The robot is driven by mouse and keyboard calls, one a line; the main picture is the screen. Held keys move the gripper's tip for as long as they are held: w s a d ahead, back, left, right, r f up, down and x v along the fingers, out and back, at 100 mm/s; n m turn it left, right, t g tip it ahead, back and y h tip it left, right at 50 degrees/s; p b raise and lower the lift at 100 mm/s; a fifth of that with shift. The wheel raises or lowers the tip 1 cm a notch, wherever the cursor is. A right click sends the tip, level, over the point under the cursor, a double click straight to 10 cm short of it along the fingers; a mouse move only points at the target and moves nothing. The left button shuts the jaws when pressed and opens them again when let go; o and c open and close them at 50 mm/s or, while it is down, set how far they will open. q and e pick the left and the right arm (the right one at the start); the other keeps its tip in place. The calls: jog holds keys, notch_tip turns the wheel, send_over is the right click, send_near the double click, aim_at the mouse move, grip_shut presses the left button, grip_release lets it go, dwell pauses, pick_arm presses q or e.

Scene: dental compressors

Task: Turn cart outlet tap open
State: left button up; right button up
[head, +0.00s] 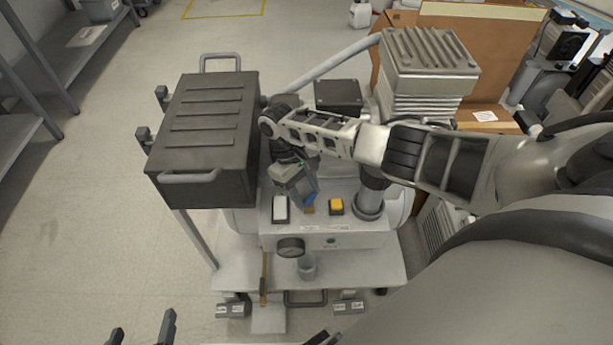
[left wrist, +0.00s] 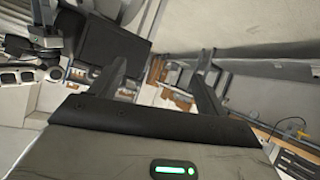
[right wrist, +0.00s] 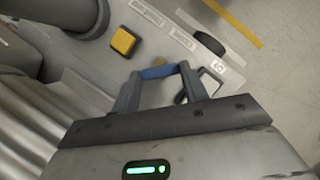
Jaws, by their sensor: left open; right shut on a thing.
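A blue handle (right wrist: 158,72), which looks like the outlet tap's lever, lies between my right gripper's fingertips in the right wrist view. My right gripper (head: 306,201) reaches down over the cart's white control panel (head: 325,242) and is shut on this handle. The handle shows as a blue patch in the head view (head: 312,187), partly hidden by the gripper. The tap's body is hidden, so I cannot tell its exact angle. My left gripper (head: 141,331) is open and empty at the bottom left, apart from the cart.
Beside the handle are a yellow button (head: 336,206) and a white switch (head: 280,208). A gauge (head: 290,247) and a grey cup (head: 307,266) sit at the front. A dark box (head: 205,125) stands left, a ribbed compressor (head: 425,62) behind right. Floor at left is clear.

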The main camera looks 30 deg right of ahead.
jog(key=n+p, duration=0.1)
jog(key=n+h, duration=0.1)
jog(key=n, duration=0.1)
jog(key=shift+a+r+t+p, duration=0.2)
jog(key=shift+t+p, duration=0.1)
jog(key=shift+p, duration=0.05)
jog(key=n+h+p, duration=0.1)
jog(key=n+p, duration=0.1)
jog(key=n, duration=0.1)
jog(key=shift+s+a+t, duration=0.1)
jog(key=shift+t, duration=0.3)
pick_arm(q)
jog(key=shift+s+a+r+m+y+p, duration=0.15)
jog(key=shift+a+r+p, duration=0.15)
jog(key=shift+r, duration=0.2)
jog(key=shift+w+a+r+m+y+p, duration=0.1)
jog(key=shift+a+r+m+y+p, duration=0.05)
jog(key=shift+r+p, duration=0.25)
pick_arm(e)
jog(key=shift+a+f+n+t+h, duration=0.1)
jog(key=shift+n+t+h, duration=0.2)
jog(key=shift+n, duration=0.9)
pick_arm(q)
jog(key=shift+s+f+g, duration=0.1)
jog(key=shift+g, duration=0.2)
pick_arm(e)
jog(key=o, duration=1)
jog(key=shift+s, duration=0.1)
